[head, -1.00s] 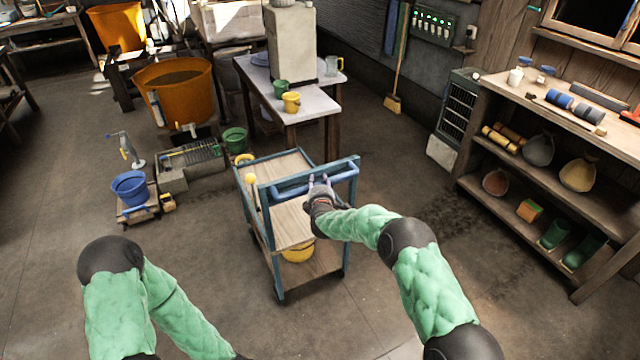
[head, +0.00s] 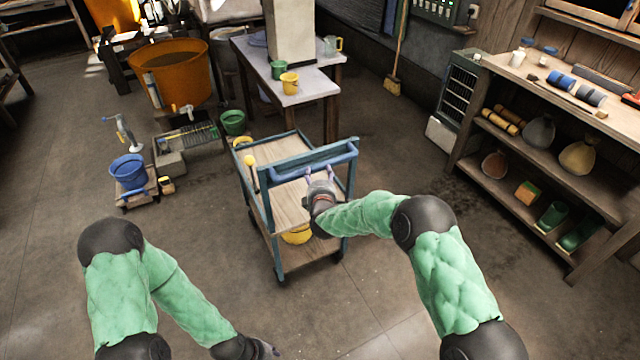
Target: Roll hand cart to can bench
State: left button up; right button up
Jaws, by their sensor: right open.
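The hand cart (head: 283,205) is blue-framed with wooden shelves and stands on the floor in mid-view. Its blue push handle (head: 312,165) faces me. My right gripper (head: 319,174) is open, with its fingertips pointing up at the handle's near side. Whether they touch the handle I cannot tell. A white-topped bench (head: 312,87) with a green can (head: 278,69) and a yellow can (head: 289,83) stands beyond the cart. It may be the can bench. My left gripper (head: 270,348) is low at the bottom edge, away from the cart, its jaws unclear.
An orange tub (head: 172,78), a green bucket (head: 233,122) and a low grate unit (head: 185,143) stand left of the bench. A blue bucket (head: 128,171) sits on a small dolly. A shelf unit (head: 540,130) stands at right. Floor (head: 400,150) between cart and shelves is clear.

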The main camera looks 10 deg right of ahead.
jog(key=shift+s+a+r, duration=0.1)
jog(key=shift+s+r, duration=0.15)
jog(key=shift+s, duration=0.9)
jog(key=shift+s+a+r, duration=0.1)
jog(key=shift+s+r, duration=0.1)
jog(key=shift+s, duration=0.95)
jog(key=s+d+f+m+g+y, duration=0.1)
jog(key=s+f+m+g, duration=0.35)
jog(key=s+f, duration=0.4)
jog(key=s+d+f+m+g+y, duration=0.1)
jog(key=s+f+m+g, duration=0.35)
jog(key=f, duration=0.75)
jog(key=s+f+m+g+y, duration=0.1)
jog(key=s+m, duration=0.3)
jog(key=s, duration=0.5)
jog(key=s+f+m+g+y, duration=0.1)
jog(key=s+f+m+g, duration=0.2)
jog(key=s, duration=0.6)
jog(key=s+f+m+g, duration=0.2)
jog(key=s+f+m, duration=0.2)
jog(key=s, duration=0.6)
jog(key=shift+a+m+g+y, duration=0.3)
jog(key=shift+a+y, duration=0.05)
jog(key=shift+y, duration=0.05)
